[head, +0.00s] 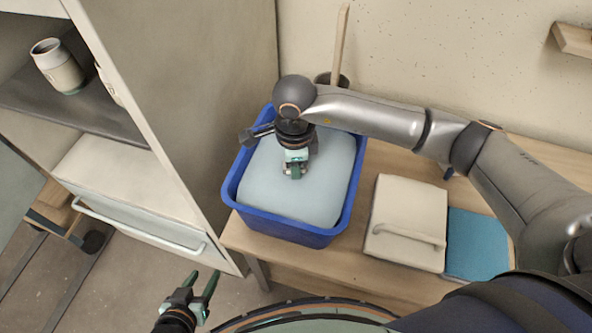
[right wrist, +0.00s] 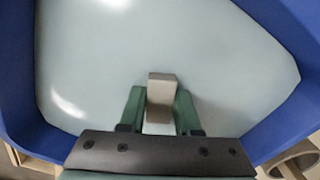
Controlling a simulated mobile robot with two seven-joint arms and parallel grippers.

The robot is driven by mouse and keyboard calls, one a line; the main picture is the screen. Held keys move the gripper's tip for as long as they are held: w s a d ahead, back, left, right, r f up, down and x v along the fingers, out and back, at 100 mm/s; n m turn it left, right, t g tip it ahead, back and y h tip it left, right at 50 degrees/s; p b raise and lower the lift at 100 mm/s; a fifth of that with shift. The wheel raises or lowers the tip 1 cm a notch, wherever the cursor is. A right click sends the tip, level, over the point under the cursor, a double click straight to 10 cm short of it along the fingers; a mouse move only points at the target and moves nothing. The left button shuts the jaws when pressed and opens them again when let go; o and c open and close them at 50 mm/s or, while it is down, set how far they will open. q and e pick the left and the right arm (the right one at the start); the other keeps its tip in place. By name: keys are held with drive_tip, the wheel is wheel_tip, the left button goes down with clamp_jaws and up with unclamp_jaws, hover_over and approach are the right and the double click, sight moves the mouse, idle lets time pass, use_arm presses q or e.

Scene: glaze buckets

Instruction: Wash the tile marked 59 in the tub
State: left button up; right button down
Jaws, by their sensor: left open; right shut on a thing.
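The blue tub (head: 310,237) stands on the wooden table, filled with pale blue-grey water (head: 258,190). My right gripper (head: 294,174) reaches down over the middle of the tub; in the right wrist view its green fingers (right wrist: 160,108) are shut on a small beige-brown tile (right wrist: 161,88). No number shows on this tile, so I cannot read whether it is 59. I cannot tell how deep the tile sits in the water. My left gripper (head: 201,287) is open and empty, low in front of the cabinet, apart from the tub.
Right of the tub, a beige box-like thing with a handle (head: 408,215) and a blue mat (head: 478,243) lie on the table. A dark pot (head: 333,79) with a wooden stick stands behind the tub. A cabinet on the left holds a jar (head: 57,66).

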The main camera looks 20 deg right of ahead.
drive_tip(key=shift+d, duration=1.1)
drive_tip(key=shift+a, duration=0.1)
drive_tip(key=shift+a, duration=0.2)
drive_tip(key=shift+a+b, duration=0.35)
drive_tip(key=shift+a, duration=0.55)
drive_tip(key=shift+d, duration=0.1)
